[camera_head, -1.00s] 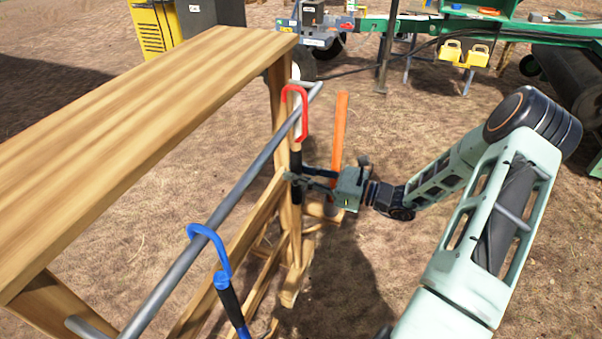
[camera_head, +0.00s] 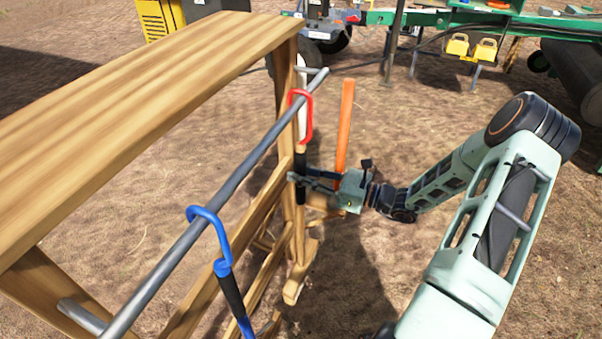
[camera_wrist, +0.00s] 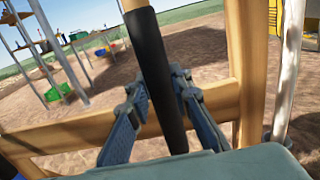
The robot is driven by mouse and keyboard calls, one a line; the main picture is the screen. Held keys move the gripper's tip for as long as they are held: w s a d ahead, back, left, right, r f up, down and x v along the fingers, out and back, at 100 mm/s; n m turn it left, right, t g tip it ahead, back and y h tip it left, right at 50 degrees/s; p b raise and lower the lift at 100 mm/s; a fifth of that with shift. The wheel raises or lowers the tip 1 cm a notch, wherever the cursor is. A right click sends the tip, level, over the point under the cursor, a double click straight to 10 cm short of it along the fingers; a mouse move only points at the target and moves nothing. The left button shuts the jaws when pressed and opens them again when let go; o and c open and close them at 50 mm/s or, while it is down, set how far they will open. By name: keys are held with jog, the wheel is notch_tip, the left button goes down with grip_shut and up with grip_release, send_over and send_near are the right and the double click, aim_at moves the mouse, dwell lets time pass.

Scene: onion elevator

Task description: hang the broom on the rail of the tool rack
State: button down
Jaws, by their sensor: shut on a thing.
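The broom, a tool with a red hook (camera_head: 304,101) and a black grip, is upright at the far end of the rack's grey rail (camera_head: 232,182). Its lower end is hidden, so I see no bristles. The red hook overlaps the rail, its bend just above it; I cannot tell whether it rests there. My gripper (camera_head: 299,178) is shut around the black grip below the hook. In the wrist view the black grip (camera_wrist: 160,80) stands slightly tilted between both fingers. The wooden tool rack (camera_head: 150,85) fills the left side.
A blue-hooked tool (camera_head: 223,265) hangs on the near part of the rail. An orange upright piece (camera_head: 345,125) stands just beyond my gripper. Green machinery (camera_head: 450,22) stands at the back. Bare ground (camera_head: 420,270) lies right of the rack.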

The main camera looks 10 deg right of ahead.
jog(key=c, duration=1.7)
grip_release()
jog(key=shift+o, duration=0.2)
